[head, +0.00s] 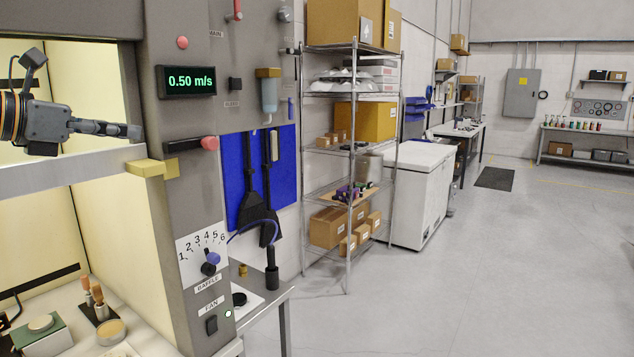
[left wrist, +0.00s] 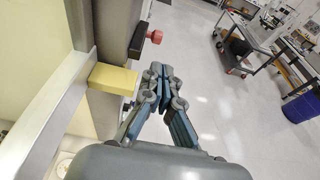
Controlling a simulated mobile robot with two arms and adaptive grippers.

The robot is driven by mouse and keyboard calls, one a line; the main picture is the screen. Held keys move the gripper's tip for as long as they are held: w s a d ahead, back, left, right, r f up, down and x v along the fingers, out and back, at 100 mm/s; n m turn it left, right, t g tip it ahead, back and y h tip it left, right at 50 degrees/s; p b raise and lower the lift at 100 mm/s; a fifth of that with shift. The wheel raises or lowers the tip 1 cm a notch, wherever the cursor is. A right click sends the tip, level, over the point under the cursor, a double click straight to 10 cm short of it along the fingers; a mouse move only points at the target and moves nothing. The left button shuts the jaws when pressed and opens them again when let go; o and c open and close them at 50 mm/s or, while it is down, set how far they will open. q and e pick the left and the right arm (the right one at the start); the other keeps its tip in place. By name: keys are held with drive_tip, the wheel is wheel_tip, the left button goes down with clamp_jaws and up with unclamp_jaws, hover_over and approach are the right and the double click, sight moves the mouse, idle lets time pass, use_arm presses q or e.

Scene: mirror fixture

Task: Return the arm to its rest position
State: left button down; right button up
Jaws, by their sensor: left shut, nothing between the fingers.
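My left gripper (head: 132,131) comes in from the left in the head view, at the front of the hood, just above the grey sash bar (head: 70,171). Its fingers are shut and empty and point right, towards the hood's post. In the left wrist view the fingertips (left wrist: 162,72) meet, with nothing between them. The yellow block (head: 150,169) at the bar's right end is below and right of the fingertips in the head view. It also shows left of the fingers in the left wrist view (left wrist: 112,79), apparently apart from them. My right gripper is not in view.
A red knob (head: 209,143) sticks out from the post, right of my gripper. A green display (head: 191,81) reads 0.50 m/s. The baffle dial (head: 209,262) is lower down. Jars and tools stand inside the hood. Open floor (head: 450,290) lies to the right, past a wire shelf (head: 350,150).

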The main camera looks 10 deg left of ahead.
use_arm(q)
drive_tip(key=w+d+f+n+t+h, duration=0.2)
drive_tip(key=d+f+n+h, duration=0.25)
drive_tip(key=d, duration=0.65)
drive_tip(key=w+d+f+n+t+h, duration=0.25)
drive_tip(key=d+f+h, duration=0.35)
drive_tip(key=d, duration=0.5)
drive_tip(key=s+a+f+n+g+y, duration=0.1)
drive_tip(key=s+a+f+n+y, duration=0.1)
drive_tip(key=f+n+y, duration=0.6)
drive_tip(key=s+a+f+n+g+y, duration=0.15)
drive_tip(key=f+n+y, duration=0.25)
drive_tip(key=f+n, duration=0.75)
drive_tip(key=s+a+f+n+y, duration=0.3)
drive_tip(key=f+n+y, duration=0.45)
drive_tip(key=f, duration=0.45)
drive_tip(key=s+d+f+n+g+h, duration=0.25)
drive_tip(key=s+f+g, duration=0.35)
drive_tip(key=s+f, duration=0.55)
drive_tip(key=s+d+f+n+g+h, duration=0.15)
drive_tip(key=s+d+f+g, duration=0.4)
drive_tip(key=s, duration=0.95)
wheel_tip(320, 180, down, 28)
drive_tip(key=a+g, duration=0.2)
drive_tip(key=s+a+f+g+b, duration=0.1)
drive_tip(key=s+a+f, duration=0.1)
drive_tip(key=s+f, duration=1.5)
drive_tip(key=shift+s+a+f+y+b, duration=0.3)
drive_tip(key=shift+a+f+y, duration=0.1)
drive_tip(key=shift+f, duration=0.15)
